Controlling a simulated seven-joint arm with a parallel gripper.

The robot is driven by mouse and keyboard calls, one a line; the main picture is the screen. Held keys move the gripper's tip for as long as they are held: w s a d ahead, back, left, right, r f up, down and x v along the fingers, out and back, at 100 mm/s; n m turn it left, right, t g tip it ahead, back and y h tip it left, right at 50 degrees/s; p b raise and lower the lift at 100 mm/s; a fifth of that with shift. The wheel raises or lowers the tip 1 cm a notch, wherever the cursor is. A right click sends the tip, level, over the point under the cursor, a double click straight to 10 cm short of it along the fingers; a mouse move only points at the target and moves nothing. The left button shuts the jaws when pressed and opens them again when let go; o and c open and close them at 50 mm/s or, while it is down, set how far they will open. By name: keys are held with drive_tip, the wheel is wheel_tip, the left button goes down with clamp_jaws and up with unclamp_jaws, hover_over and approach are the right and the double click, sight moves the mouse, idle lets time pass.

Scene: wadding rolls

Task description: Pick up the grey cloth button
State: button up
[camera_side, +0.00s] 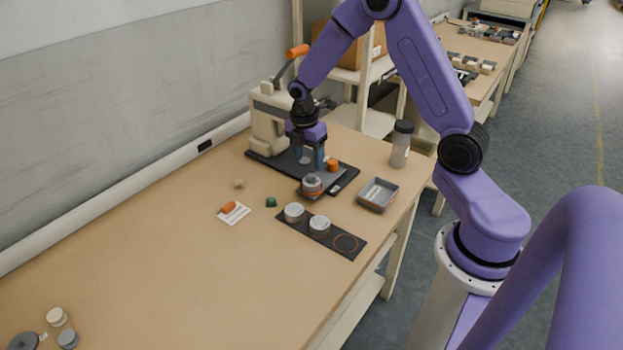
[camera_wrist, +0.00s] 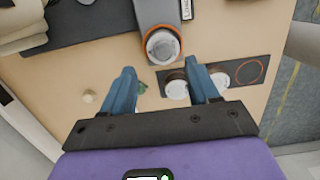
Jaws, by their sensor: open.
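A grey round button-like piece (camera_side: 312,183) with a pale top sits inside an orange ring on the grey plate at the front of the press. It shows at the top middle of the wrist view (camera_wrist: 162,46). Two similar grey-white pieces, one nearer (camera_side: 294,212) and one farther right (camera_side: 319,225), stand on a black strip (camera_side: 290,228). I cannot tell from the pictures which one is cloth. My gripper (camera_side: 308,163) is open and empty, pointing down just behind and above the piece at the press. Its blue fingers also show in the wrist view (camera_wrist: 160,75).
The press (camera_side: 268,125) stands behind my gripper on a black base. An orange knob (camera_side: 332,165) is close to the right finger. A grey tray (camera_side: 378,194) and a jar (camera_side: 401,145) stand right. A green lump (camera_side: 271,202) lies left of the strip. The table's left middle is clear.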

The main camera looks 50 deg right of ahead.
sight(311, 176)
drive_tip(key=shift+s+d+f, duration=0.1)
drive_tip(key=shift+d+f, duration=0.05)
drive_tip(key=shift+f, duration=1.25)
drive_tip(key=shift+s+d+f, duration=0.1)
drive_tip(key=shift+f, duration=1.25)
clamp_jaws()
